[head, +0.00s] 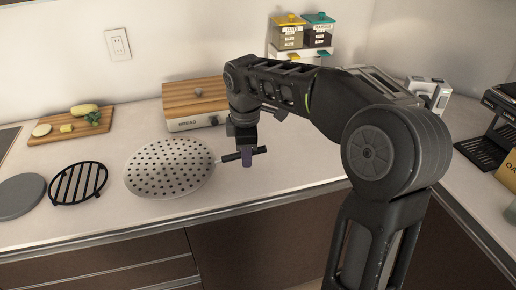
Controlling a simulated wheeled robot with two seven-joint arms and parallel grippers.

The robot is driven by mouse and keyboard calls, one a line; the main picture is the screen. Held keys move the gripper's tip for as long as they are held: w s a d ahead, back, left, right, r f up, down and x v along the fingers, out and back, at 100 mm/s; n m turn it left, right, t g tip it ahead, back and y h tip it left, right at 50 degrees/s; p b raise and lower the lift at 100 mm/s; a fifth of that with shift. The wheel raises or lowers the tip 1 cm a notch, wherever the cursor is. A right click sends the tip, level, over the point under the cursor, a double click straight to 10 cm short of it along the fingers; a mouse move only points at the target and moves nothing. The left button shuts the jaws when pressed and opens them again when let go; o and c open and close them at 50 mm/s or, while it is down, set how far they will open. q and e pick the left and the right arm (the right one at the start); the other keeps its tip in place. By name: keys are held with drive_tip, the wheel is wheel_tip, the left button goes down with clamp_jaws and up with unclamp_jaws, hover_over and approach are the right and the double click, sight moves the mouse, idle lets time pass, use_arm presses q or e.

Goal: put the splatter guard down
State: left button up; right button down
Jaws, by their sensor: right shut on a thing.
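The splatter guard (168,167) is a round, pale disc with many holes and a dark handle (258,151) pointing right. It is at the front of the white counter (300,176); I cannot tell whether it touches the surface. My right gripper (247,160) points down and is shut on the handle. The fingertips hide part of the handle. My left gripper is not in view.
A black round trivet (78,184) and a grey disc (20,196) lie left of the guard. A bread box (195,104) stands behind it. A cutting board (72,129) with vegetables lies at the back left. Bare counter shows right of the handle.

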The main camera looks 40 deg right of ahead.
sight(190, 185)
drive_tip(key=a+f+m, duration=0.2)
drive_tip(key=a+m, duration=0.1)
drive_tip(key=a, duration=0.2)
drive_tip(key=w+a+f+m+g, duration=0.1)
drive_tip(key=a+f+m, duration=0.1)
drive_tip(key=a+m, duration=0.2)
drive_tip(key=w+a+f+m+h, duration=0.1)
drive_tip(key=a+f+m, duration=0.1)
drive_tip(key=a+m, duration=0.2)
drive_tip(key=shift+a+f+g, duration=0.1)
drive_tip(key=shift+a+g, duration=0.2)
drive_tip(key=shift+a, duration=0.5)
drive_tip(key=shift+a+f+m, duration=0.1)
drive_tip(key=shift+a+m, duration=0.2)
